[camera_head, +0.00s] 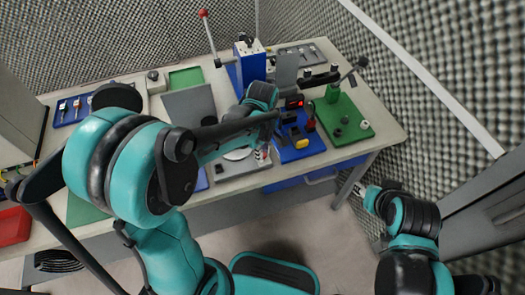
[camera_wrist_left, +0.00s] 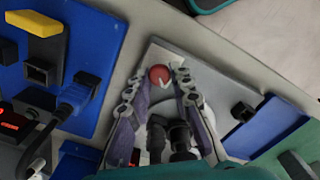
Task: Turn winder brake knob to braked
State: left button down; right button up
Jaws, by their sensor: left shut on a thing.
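The winder's grey base plate (camera_head: 240,166) lies near the front edge of the bench, partly hidden by my left arm. A round red knob (camera_wrist_left: 159,76) stands on the grey plate (camera_wrist_left: 165,55) in the left wrist view. My left gripper (camera_wrist_left: 160,80) has its two fingertips on either side of this knob and is shut on it. In the head view the left gripper (camera_head: 263,153) points down at the plate, and the knob is hard to make out there. The knob's markings cannot be read. My right gripper (camera_head: 347,188) is low at the right, off the bench, its jaws unclear.
A blue board with a yellow part (camera_head: 302,145) and a plugged cable sits just right of the plate. A green board (camera_head: 345,118) is farther right. A lever with a red ball (camera_head: 203,13) stands at the back. Foam walls close off the back and right.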

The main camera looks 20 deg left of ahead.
pick_arm(q)
jog(key=shift+m, duration=0.4)
jog(key=m, duration=0.3)
jog(key=shift+m, duration=0.3)
jog(key=m, duration=0.4)
jog(key=shift+w+m+p, duration=0.1)
jog(key=shift+m+p, duration=0.2)
jog(key=shift+p, duration=0.1)
jog(key=m, duration=0.4)
jog(key=shift+d, duration=0.1)
jog(key=shift+m, duration=2.5)
jog(key=c, duration=1.3)
grip_release()
